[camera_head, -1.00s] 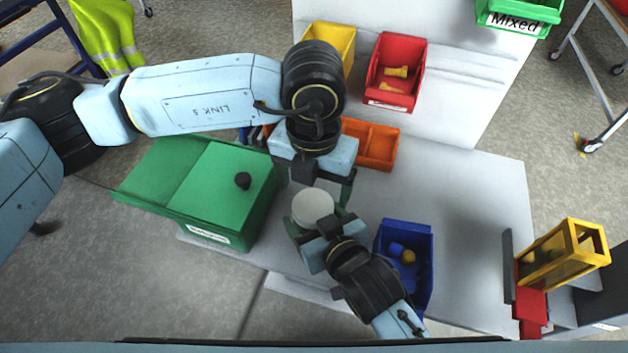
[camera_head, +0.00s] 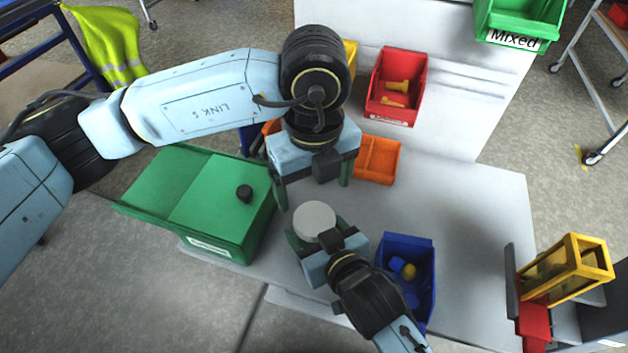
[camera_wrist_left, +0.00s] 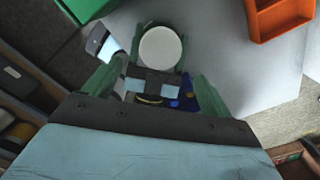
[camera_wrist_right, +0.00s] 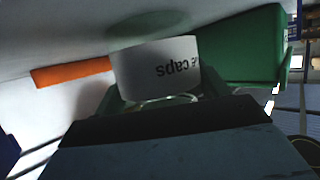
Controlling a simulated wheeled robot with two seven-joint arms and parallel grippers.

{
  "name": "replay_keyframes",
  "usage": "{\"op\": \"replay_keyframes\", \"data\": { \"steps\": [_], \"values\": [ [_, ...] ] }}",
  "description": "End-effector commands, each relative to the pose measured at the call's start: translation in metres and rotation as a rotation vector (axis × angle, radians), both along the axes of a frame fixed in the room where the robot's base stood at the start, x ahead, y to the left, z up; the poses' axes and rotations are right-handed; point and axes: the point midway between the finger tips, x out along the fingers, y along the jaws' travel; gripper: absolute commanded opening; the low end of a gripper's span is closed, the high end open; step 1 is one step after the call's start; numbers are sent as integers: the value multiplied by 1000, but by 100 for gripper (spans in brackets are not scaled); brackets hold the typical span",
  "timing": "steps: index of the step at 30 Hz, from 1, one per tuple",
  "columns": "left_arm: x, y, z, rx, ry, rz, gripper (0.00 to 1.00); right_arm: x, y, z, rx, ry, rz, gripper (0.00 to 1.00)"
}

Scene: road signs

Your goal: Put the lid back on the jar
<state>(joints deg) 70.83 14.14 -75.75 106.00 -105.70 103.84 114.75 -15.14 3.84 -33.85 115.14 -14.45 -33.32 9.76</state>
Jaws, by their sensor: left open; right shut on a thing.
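The white jar (camera_head: 315,217) stands upright near the table's front edge, between the green box and the blue bin. Its label, with the word "caps", shows upside down in the right wrist view (camera_wrist_right: 157,68). A flat, round, pale top covers it; I cannot make out a seam between lid and body. My right gripper (camera_head: 314,240) is shut around the jar from the front. My left gripper (camera_head: 313,190) is open and empty, behind and above the jar, its fingers apart from it. The jar's pale top lies between and beyond these fingers in the left wrist view (camera_wrist_left: 160,47).
A green box (camera_head: 212,205) with a black knob (camera_head: 244,193) stands left. A blue bin (camera_head: 418,245) with small parts stands close right of my right gripper. An orange tray (camera_head: 378,160) and red bin (camera_head: 396,86) are behind. The table's right middle (camera_head: 470,230) is clear.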

Motion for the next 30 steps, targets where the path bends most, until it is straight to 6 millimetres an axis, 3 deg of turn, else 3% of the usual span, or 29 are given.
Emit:
{"op": "replay_keyframes", "data": {
  "steps": [7,21,30],
  "values": [
    [-1,0,-11,2,3,0,84,0,0,0,0,-1,0,9],
    [0,0,-74,0,1,0,84,0,0,0,0,-1,0,9],
    [0,0,-81,1,0,-2,84,0,0,0,0,-1,0,9]
  ]
}}
